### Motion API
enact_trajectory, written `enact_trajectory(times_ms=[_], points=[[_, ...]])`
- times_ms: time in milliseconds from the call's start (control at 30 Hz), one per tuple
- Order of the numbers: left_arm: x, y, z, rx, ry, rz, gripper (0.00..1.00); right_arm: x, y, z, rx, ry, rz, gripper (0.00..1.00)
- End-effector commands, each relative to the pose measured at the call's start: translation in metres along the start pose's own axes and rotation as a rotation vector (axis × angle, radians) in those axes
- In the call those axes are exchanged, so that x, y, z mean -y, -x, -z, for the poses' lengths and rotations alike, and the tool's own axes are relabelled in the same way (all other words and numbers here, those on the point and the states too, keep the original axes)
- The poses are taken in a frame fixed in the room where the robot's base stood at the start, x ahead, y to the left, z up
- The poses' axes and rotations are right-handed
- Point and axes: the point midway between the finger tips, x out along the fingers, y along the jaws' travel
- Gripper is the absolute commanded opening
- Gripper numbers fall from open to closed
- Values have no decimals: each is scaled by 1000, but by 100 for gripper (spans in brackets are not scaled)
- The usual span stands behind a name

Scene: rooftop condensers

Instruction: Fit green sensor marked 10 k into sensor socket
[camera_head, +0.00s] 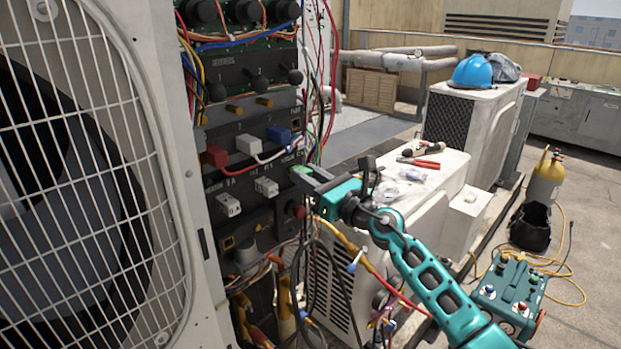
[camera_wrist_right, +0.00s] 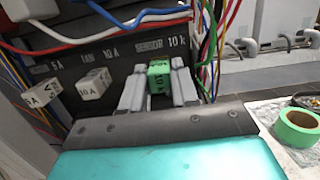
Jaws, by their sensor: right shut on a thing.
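My right gripper (camera_head: 304,178) reaches the dark control panel (camera_head: 262,203) from the right. It is shut on the green sensor (camera_head: 299,169), a small block. In the right wrist view, the green sensor (camera_wrist_right: 159,79) sits between the two grey fingers of my right gripper (camera_wrist_right: 161,84), with dark marking on its face. It is at the panel, just below the printed label "SENSOR 10 k" (camera_wrist_right: 161,45). The socket is hidden behind sensor and fingers, so I cannot tell how deep the sensor sits. My left gripper is not in view.
A white unit (camera_head: 431,178) carries pliers and other tools. A fan grille (camera_head: 75,160) borders the panel's left.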

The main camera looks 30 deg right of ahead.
Motion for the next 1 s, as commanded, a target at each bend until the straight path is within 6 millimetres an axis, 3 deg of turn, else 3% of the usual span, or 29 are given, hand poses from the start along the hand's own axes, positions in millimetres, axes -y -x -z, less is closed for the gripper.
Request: enact_trajectory(times_ms=[600,633,900,1000], points=[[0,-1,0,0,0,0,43,0,-8,0,1,0,1,0],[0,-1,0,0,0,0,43,0,-8,0,2,0,1,31],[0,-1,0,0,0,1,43,0,-7,1,1,0,0,57],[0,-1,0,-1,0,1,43,0,-7,1,0,0,0,59]])
